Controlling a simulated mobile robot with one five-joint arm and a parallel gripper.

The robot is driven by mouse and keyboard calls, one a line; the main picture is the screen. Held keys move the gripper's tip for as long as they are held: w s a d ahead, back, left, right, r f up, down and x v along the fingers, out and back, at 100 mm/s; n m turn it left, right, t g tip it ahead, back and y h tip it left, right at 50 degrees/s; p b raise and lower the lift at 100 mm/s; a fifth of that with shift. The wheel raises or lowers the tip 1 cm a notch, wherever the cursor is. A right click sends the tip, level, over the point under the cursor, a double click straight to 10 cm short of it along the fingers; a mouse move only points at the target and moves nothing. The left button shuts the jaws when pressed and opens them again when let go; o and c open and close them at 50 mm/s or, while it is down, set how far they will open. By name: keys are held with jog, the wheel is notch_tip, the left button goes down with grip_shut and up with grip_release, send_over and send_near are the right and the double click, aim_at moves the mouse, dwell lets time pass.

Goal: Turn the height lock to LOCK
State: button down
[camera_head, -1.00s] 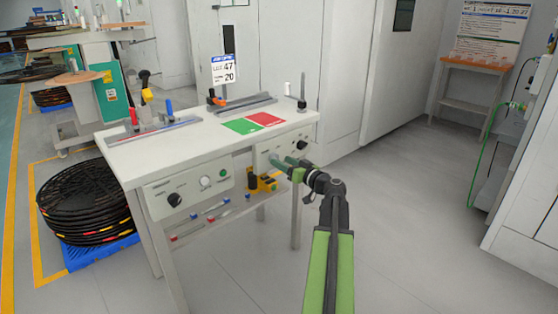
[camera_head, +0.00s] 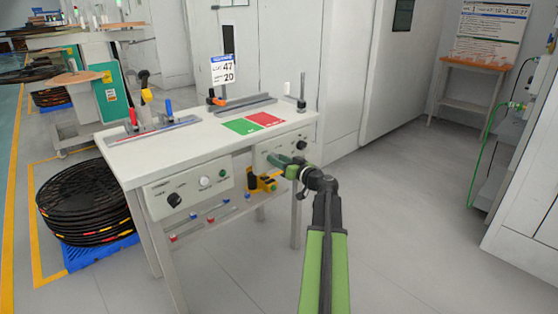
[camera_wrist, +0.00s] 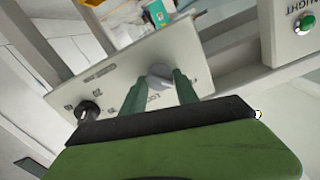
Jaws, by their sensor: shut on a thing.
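The height lock knob (camera_wrist: 159,75) is a light grey knob on a pale panel (camera_wrist: 110,76) in the wrist view. The green fingers of my gripper (camera_wrist: 158,82) stand on both sides of it and are shut on it. Lettering that seems to read LOCK lies upside down on the panel beside the fingers. The knob's exact pointing is hard to tell. In the head view my gripper (camera_head: 277,161) is at the right front panel (camera_head: 264,151) of the white table and hides the grey knob there.
A black knob (camera_wrist: 88,110) sits on the same panel; it also shows in the head view (camera_head: 302,145). The white table (camera_head: 190,150) carries a green mat (camera_head: 241,127) and a red mat (camera_head: 265,119). Floor at right is clear.

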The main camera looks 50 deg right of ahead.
jog(key=shift+d, duration=0.1)
jog(key=shift+m, duration=0.3)
jog(key=shift+f+m, duration=0.15)
jog(key=shift+m, duration=4.15)
jog(key=shift+f+m, duration=0.1)
jog(key=shift+m, duration=4.2)
jog(key=c, duration=0.9)
grip_release()
jog(key=shift+c, duration=0.2)
